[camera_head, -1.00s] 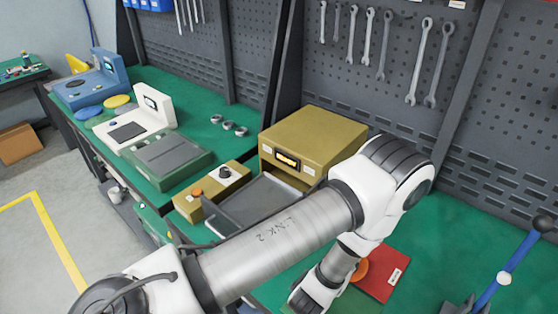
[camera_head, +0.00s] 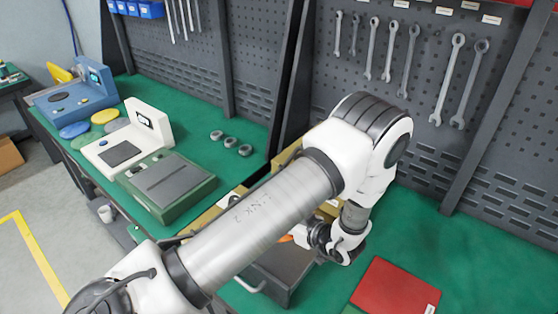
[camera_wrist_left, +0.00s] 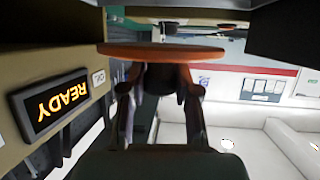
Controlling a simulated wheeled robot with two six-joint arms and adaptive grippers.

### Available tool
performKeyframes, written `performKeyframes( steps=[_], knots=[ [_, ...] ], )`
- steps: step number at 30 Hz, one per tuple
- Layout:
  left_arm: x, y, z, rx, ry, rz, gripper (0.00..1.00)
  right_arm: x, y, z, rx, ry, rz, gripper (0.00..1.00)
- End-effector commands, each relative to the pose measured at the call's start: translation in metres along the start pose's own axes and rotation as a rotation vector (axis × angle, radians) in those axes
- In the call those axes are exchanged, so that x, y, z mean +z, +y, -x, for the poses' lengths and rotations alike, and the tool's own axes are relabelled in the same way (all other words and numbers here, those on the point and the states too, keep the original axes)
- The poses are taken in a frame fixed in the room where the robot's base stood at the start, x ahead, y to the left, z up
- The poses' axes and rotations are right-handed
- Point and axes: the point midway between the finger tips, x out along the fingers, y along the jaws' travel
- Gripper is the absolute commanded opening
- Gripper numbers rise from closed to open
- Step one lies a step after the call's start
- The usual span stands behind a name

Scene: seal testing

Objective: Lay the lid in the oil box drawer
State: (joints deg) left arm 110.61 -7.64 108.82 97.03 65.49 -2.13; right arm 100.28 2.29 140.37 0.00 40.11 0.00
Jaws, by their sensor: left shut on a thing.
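The lid is an orange-red disc, seen edge-on between my left fingertips in the left wrist view (camera_wrist_left: 160,51); only an orange sliver shows in the head view (camera_head: 287,238). My left gripper (camera_wrist_left: 160,68) is shut on it, holding it flat beside the box front. The olive oil box (camera_head: 286,157) is mostly hidden by my arm; its lit READY display (camera_wrist_left: 57,102) appears upside down in the wrist view. The open grey drawer (camera_head: 282,268), with a handle in front, lies under the gripper in the head view. The gap between lid and drawer is unclear. My right gripper is not in view.
A red pad (camera_head: 397,287) lies on the green bench right of the drawer. A green-and-grey device (camera_head: 170,187) and a white device (camera_head: 125,143) stand left. Small metal rings (camera_head: 231,142) lie behind. Wrenches (camera_head: 408,60) hang on the back panel.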

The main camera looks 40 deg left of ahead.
Motion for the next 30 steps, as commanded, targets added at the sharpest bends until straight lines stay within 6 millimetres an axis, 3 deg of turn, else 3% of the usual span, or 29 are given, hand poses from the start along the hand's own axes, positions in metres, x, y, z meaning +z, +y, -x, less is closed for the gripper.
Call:
performKeyframes(
  steps=[1,9,21,22,23,24,30],
  knots=[
    [0.022,0.0,-0.009,0.0,0.001,0.001,0.0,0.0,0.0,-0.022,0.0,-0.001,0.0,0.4],
    [0.061,0.0,-0.025,0.001,0.002,0.0,0.0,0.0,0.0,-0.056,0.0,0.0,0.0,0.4],
    [0.065,0.0,-0.026,0.002,0.002,0.0,0.0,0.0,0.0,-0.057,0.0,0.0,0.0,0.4],
    [0.064,0.0,-0.026,0.002,0.001,0.0,0.41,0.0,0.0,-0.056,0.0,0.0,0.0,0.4],
    [0.064,0.0,-0.026,0.002,0.001,0.0,0.52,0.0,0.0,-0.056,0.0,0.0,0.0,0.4],
    [0.063,0.0,-0.026,0.002,0.001,0.0,0.56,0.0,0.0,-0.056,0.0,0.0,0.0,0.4],
    [0.063,0.0,-0.026,0.002,0.001,0.0,0.56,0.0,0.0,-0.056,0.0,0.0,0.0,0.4]
  ],
)
